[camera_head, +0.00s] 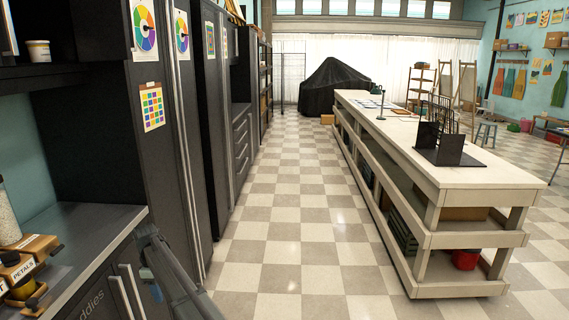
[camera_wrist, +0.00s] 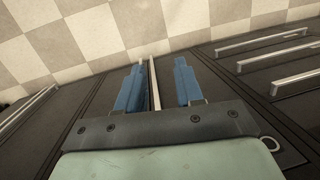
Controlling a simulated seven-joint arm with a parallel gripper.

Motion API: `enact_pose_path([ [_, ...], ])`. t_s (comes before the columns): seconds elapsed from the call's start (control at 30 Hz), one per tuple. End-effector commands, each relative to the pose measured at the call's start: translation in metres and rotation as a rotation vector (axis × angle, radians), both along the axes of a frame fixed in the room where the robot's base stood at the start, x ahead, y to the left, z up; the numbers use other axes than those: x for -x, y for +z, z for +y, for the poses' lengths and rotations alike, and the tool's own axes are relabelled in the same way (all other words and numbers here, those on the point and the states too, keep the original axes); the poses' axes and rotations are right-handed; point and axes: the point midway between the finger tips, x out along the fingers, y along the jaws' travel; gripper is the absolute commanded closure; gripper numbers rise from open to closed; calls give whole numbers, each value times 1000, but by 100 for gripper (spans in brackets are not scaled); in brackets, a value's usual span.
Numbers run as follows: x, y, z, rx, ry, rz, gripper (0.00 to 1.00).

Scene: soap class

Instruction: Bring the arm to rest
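My gripper (camera_wrist: 159,64) shows in the wrist view with two blue fingers held well apart. The gap between them holds nothing. A long pale cabinet handle (camera_wrist: 154,85) shows beyond the gap, and neither finger appears to grip it. In the head view part of my arm (camera_head: 172,280) shows at the lower left, in front of the dark cabinet doors beside the counter. The fingers cannot be made out there.
A dark counter (camera_head: 85,235) at the left carries a wooden rack labelled "PETALS" (camera_head: 25,272) and a jar (camera_head: 8,218). Tall dark cabinets (camera_head: 165,185) line the left. A long white workbench (camera_head: 445,177) stands right. The checkered floor (camera_head: 295,210) between them is clear.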

Motion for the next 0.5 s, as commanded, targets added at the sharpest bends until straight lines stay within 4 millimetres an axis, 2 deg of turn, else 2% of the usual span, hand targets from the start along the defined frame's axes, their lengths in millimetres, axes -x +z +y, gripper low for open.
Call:
enact_pose_path([
  [0.03, 2, -25, -28, 13, -40, 9, 64],
  [0.2, 3, -96, -105, 48, -176, 27, 64],
  [0.37, 15, -159, -179, 83, -308, 47, 64],
  [0.5, 35, -208, -243, 113, -423, 66, 64],
])
